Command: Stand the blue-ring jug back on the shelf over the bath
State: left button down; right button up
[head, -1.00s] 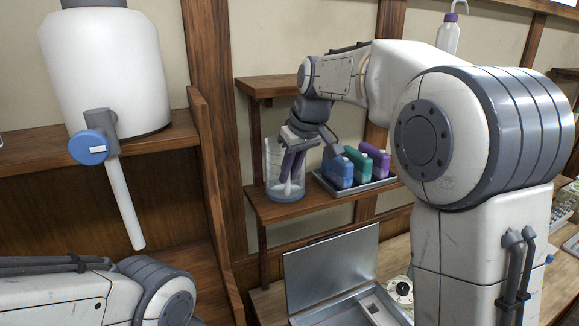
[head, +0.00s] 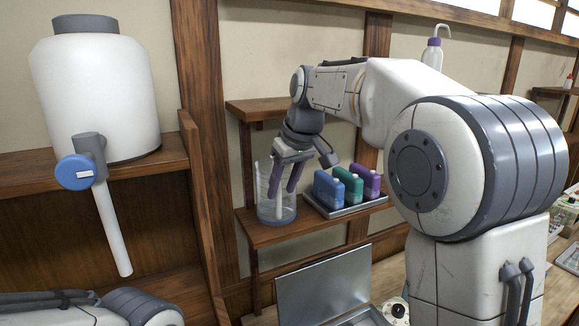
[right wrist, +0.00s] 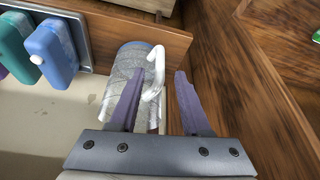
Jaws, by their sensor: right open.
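The clear jug (head: 264,207) with a blue ring around its base stands upright on the lower wooden shelf (head: 300,232), near its left end. My right gripper (head: 281,191) is over the jug's near right side, pointing down, with its purple fingers apart. In the right wrist view the jug (right wrist: 122,72) is seen from above, its pale curved handle (right wrist: 157,72) lying between the open fingers (right wrist: 160,88). I cannot tell whether a finger touches the jug. My left arm shows at the lower left, but its gripper is out of view.
A metal tray (head: 350,208) with blue, green and purple bottles stands just right of the jug. Below the shelf is a metal box with a raised lid (head: 322,280). A wooden post (head: 205,130) is left, beside a large white tank (head: 95,90).

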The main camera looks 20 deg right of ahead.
jog(key=v, duration=0.9)
jog(key=s+a+f+n+g, duration=0.2)
jog(key=s+a+f, duration=0.9)
jog(key=s+f, duration=0.15)
jog(key=s+f+n+g, duration=0.1)
jog(key=s+f+g, duration=0.1)
jog(key=s+f, duration=1.3)
jog(key=shift+s+h, duration=0.4)
jog(key=shift+s, duration=0.65)
jog(key=shift+d+f, duration=0.1)
